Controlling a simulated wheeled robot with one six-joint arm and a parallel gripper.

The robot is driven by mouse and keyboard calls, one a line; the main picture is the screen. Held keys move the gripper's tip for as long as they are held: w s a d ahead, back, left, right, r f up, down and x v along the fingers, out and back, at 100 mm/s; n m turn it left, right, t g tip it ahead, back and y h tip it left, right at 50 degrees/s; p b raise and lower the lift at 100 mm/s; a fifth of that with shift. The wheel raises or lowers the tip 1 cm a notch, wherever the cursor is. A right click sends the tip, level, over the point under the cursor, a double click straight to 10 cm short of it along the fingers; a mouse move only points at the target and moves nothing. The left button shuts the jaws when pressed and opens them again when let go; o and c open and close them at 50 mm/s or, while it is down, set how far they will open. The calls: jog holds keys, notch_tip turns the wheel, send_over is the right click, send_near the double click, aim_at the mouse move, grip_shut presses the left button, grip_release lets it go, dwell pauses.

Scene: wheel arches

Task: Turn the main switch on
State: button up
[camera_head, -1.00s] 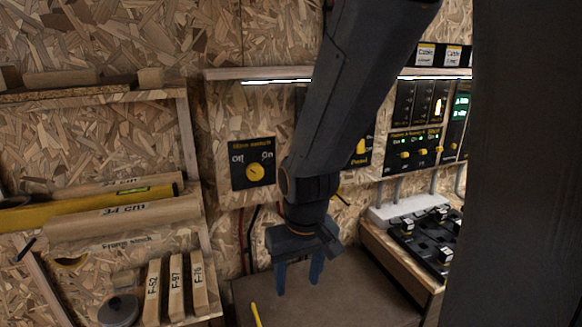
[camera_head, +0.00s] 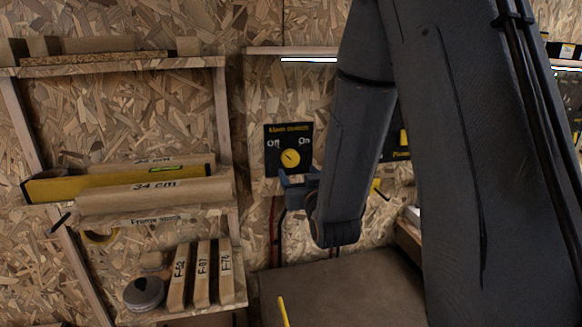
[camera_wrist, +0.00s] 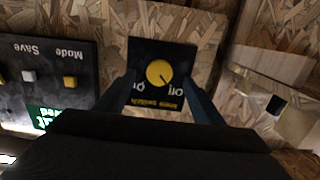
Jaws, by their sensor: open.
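The main switch is a black panel (camera_head: 273,164) on the chipboard wall with a round yellow knob (camera_head: 290,157) between the labels Off and On. The knob's dark mark leans toward Off. In the wrist view the panel (camera_wrist: 146,53) appears upside down, with the knob (camera_wrist: 159,73) near its centre. My gripper (camera_head: 296,178) is just below the knob in the head view, partly hidden by my arm. In the wrist view my gripper's open fingers (camera_wrist: 160,82) frame the panel on both sides, with nothing held. The gap to the knob is hard to judge.
A shelf rack (camera_head: 222,130) with labelled wooden pieces stands left of the switch. A brown tabletop (camera_head: 340,290) lies below. Another black control panel (camera_wrist: 45,75) is beside the switch in the wrist view. My arm hides the right side.

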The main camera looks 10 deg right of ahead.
aim_at(291, 161)
jog(key=shift+t, duration=0.3)
jog(key=shift+w+r+p, duration=0.15)
jog(key=shift+w+p, duration=0.35)
jog(key=shift+w, duration=1.5)
jog(key=shift+w+r+p, duration=0.15)
jog(key=shift+w+p, duration=0.35)
jog(key=shift+w, duration=1.5)
jog(key=c, duration=1)
jog(key=shift+c, duration=0.2)
